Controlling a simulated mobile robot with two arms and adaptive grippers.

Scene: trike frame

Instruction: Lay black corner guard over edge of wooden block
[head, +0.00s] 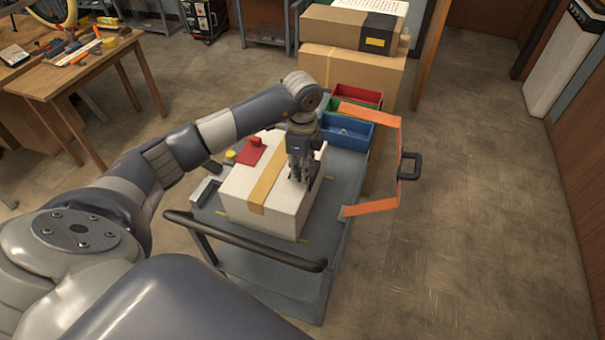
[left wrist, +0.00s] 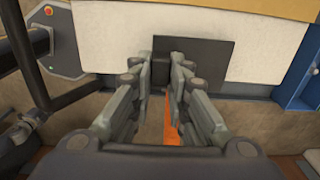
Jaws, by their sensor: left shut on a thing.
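A pale, box-shaped block (head: 235,200) with a tan strip across its top stands on the grey cart. It fills the top of the left wrist view (left wrist: 110,45). I see no clearly wooden surface on it. My left gripper (head: 303,176) points down at the block's right side in the head view. In the left wrist view its fingers (left wrist: 161,75) are closed on a small dark tab of the black corner guard (left wrist: 205,60). The guard's flat black plate lies across the pale surface; I cannot tell whether it touches. My right gripper is not in view.
The grey cart (head: 325,240) has a dark push handle (head: 245,240) in front. Blue (head: 346,131) and red (head: 357,95) bins stand behind the block.

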